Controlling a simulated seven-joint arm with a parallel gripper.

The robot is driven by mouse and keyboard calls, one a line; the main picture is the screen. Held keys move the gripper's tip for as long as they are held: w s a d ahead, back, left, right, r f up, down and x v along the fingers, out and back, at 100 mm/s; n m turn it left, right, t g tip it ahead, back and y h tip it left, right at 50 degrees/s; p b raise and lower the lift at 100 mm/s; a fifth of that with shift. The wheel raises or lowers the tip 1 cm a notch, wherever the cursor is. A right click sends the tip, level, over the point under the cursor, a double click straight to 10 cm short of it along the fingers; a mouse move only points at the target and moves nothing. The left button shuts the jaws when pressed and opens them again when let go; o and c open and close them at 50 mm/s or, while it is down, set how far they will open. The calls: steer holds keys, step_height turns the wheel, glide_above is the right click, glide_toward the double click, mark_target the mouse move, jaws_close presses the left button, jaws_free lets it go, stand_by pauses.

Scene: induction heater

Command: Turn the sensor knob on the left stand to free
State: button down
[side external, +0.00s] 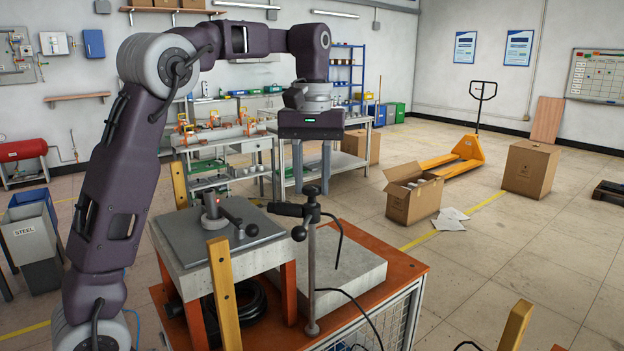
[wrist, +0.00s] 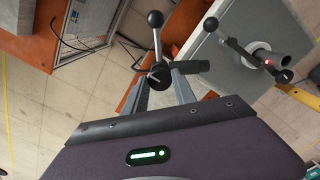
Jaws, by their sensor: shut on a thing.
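The stand's grey post (side external: 313,275) rises in front of the heater bench, with a black clamp head and a sensor arm (side external: 287,209) at its top. My gripper (side external: 312,188) points straight down over this head. In the wrist view its two grey fingers (wrist: 163,80) are on either side of the black sensor knob (wrist: 160,73), and it is shut on the knob. A lever with a black ball end (wrist: 155,19) sticks out from the head beyond the fingers. The knob's marking is too small to read.
A grey plate (side external: 190,246) on the bench carries a round fitting with a red light (side external: 212,206) and a black-handled lever, close left of the stand. A wooden post (side external: 224,290) and a black cable (side external: 355,312) are nearby.

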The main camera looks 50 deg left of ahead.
mark_target(312, 187)
steer(key=c, duration=1)
jaws_free()
step_height(312, 187, up, 6)
steer(key=shift+w+f, duration=0.1)
steer(key=shift+r, duration=0.65)
steer(key=s+d+f+m+t, duration=0.2)
steer(key=s+d+m, duration=0.15)
steer(key=s, duration=0.35)
steer(key=s+d+f+m+t, duration=0.15)
steer(key=s+d, duration=0.25)
steer(key=s, duration=0.4)
steer(key=s+f+m, duration=0.1)
steer(key=s+f, duration=0.2)
steer(key=s+d+f+m+t, duration=0.1)
steer(key=s+f, duration=0.2)
steer(key=s+d+f+m+t, duration=0.1)
steer(key=s+f+m, duration=0.1)
steer(key=s+f, duration=0.1)
steer(key=shift+d+f, duration=0.1)
steer(key=shift+f, duration=0.45)
